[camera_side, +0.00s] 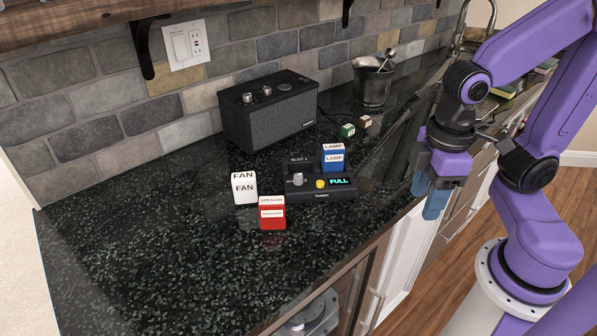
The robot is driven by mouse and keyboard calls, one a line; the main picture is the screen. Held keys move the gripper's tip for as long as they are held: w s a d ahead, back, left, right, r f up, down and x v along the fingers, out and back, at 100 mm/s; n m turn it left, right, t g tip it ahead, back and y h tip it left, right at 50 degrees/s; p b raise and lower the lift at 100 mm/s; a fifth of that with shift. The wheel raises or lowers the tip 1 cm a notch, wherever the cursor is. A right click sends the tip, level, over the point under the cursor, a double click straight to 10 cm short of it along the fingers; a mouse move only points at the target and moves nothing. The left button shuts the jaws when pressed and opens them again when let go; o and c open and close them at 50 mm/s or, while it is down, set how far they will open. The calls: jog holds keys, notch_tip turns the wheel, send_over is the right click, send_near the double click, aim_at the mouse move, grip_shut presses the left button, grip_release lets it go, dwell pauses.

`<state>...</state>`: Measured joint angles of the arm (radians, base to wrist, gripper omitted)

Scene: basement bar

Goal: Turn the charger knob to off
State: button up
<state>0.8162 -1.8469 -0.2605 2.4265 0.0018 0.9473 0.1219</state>
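The black charger (338,190) sits on the dark stone counter with its front toward the camera. Its silver-grey knob (298,179) is at the left of its face; its exact pointing direction is too small to read. A yellow button (320,184) and a display (340,181) reading "FULL" are to the right of the knob. A blue LAMP block (333,158) sits in the charger's back right slot; the back left slot, marked "SLOT 1", looks empty. My gripper (430,195) hangs right of the charger, beyond the counter's front edge. Its blue fingers look apart, with nothing visible between them.
A white FAN block (244,188) and a red SPEAKER block (272,213) stand left of the charger. A black speaker box (270,118) is behind it. Small green (348,130) and brown (365,121) blocks and a metal pot (373,85) stand behind. The left counter is clear.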

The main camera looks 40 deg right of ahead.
jog(key=w+a+r+m, duration=0.2)
jog(key=w+a+m, duration=0.1)
jog(key=w+m, duration=0.4)
jog(key=w+a+r+m, duration=0.25)
jog(key=w+m, duration=0.25)
jog(key=w, duration=0.3)
jog(key=m, duration=1.1)
send_near(298, 175)
notch_tip(298, 175, down, 9)
jog(key=shift+w+a+r, duration=0.1)
jog(key=shift+a+r, duration=0.05)
grip_shut()
